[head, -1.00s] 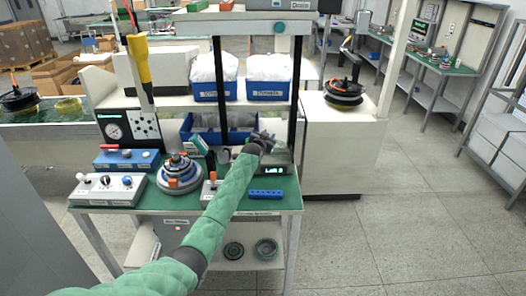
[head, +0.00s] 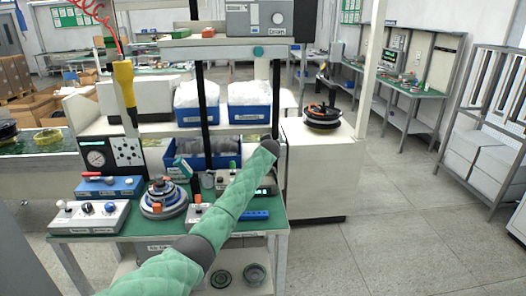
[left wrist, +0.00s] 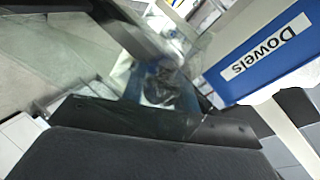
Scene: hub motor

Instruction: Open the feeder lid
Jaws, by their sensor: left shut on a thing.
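My left arm crosses the head view from the lower left, and its wrist end covers the left gripper there. In the left wrist view the dark jaws of my left gripper (left wrist: 160,122) show along the bottom. A clear, see-through panel (left wrist: 150,112), apparently the feeder lid, lies between them, and the gripper is shut on it. How far the lid is tilted cannot be told. A blue bin with a "Dowels" label (left wrist: 265,48) fills the upper right of that view. My right gripper is not in view.
The green bench holds a blue box (head: 108,187), a white switch box (head: 90,216), a stacked round hub part (head: 163,198) and a small blue block (head: 254,215). A lower blue bin (head: 227,159) and two upper bins stand behind. Dark posts rise beside them. The floor at right is clear.

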